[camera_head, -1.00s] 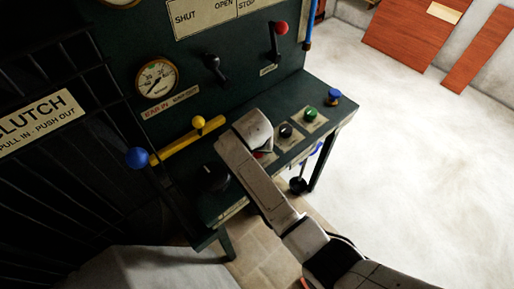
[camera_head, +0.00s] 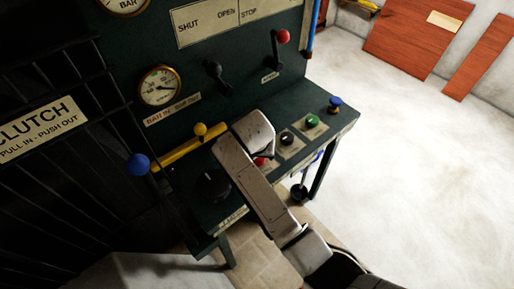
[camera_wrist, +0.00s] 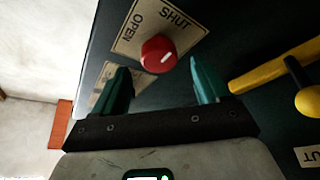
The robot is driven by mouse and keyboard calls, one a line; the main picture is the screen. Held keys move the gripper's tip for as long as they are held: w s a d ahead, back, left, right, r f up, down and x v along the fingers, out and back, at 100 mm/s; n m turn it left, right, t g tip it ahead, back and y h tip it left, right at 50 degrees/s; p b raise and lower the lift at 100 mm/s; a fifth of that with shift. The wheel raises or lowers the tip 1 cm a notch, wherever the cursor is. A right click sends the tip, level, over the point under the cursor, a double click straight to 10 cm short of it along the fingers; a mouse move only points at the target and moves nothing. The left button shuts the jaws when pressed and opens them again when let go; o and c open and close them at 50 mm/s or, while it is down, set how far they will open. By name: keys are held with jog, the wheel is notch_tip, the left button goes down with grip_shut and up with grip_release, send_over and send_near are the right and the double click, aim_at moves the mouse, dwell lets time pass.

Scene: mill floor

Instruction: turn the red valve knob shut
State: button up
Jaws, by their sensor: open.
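The red valve knob (camera_wrist: 158,54) is round, with a short white mark on its right side as seen in the wrist view. It sits on a cream plate (camera_wrist: 128,44) lettered OPEN at upper left and SHUT at upper right. My gripper (camera_wrist: 160,66) is open, its two green fingers pointing towards the knob, one to each side in the picture. No contact shows, and I cannot tell the remaining gap in depth. In the head view, a small part of the red knob (camera_head: 260,161) shows beside my wrist, which hides the fingers and the plate.
A yellow lever (camera_head: 188,148) lies left of my wrist, with a blue ball (camera_head: 138,164) near its end. A black knob (camera_head: 213,185), a black button (camera_head: 287,137), a green button (camera_head: 313,121) and a blue knob (camera_head: 335,103) share the ledge. Open floor lies right.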

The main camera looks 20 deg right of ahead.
jog(key=v, duration=0.7)
dwell(0.3)
jog(key=s+d+f+n+g, duration=0.1)
jog(key=s+d+f, duration=0.2)
jog(key=s, duration=0.8)
jog(key=s+d+f+n+g+y, duration=0.1)
jog(key=s+d+f+n, duration=0.1)
jog(key=s, duration=1)
jog(key=s+d+f+n+g+y, duration=0.1)
jog(key=s+d+f, duration=0.3)
jog(key=s, duration=0.7)
jog(key=shift+s+d+f+n, duration=0.15)
jog(key=shift+d+f+n, duration=0.25)
jog(key=shift+d+n, duration=0.15)
